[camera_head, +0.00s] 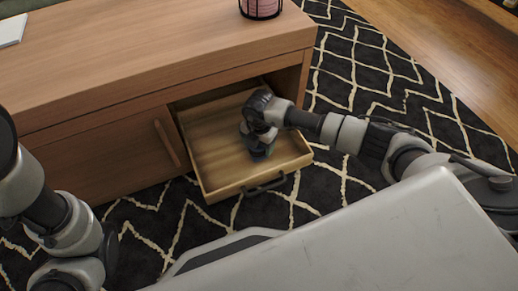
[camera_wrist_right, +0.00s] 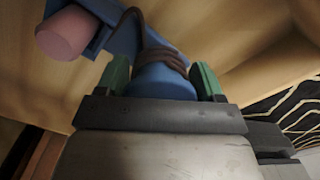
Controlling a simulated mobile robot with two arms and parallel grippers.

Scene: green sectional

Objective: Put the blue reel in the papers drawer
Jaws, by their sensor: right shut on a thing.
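The drawer (camera_head: 212,150) in the low wooden cabinet is pulled open, and its wooden floor looks bare. My right gripper (camera_head: 260,148) reaches down over the open drawer from the right. In the right wrist view the green fingertips of this gripper (camera_wrist_right: 164,80) are shut on the blue reel (camera_wrist_right: 165,88), one on each side. The reel has a dark cord wound around it and a pinkish round end piece (camera_wrist_right: 62,32). The drawer's wood fills the background there. I cannot tell whether the reel touches the drawer floor. My left gripper is out of view; only its arm shows at left.
The wooden cabinet top (camera_head: 130,50) carries a pink jar (camera_head: 260,8) at the back and a white paper (camera_head: 12,30) at far left. A closed cabinet door (camera_head: 110,155) is left of the drawer. A dark patterned rug (camera_head: 340,185) lies around.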

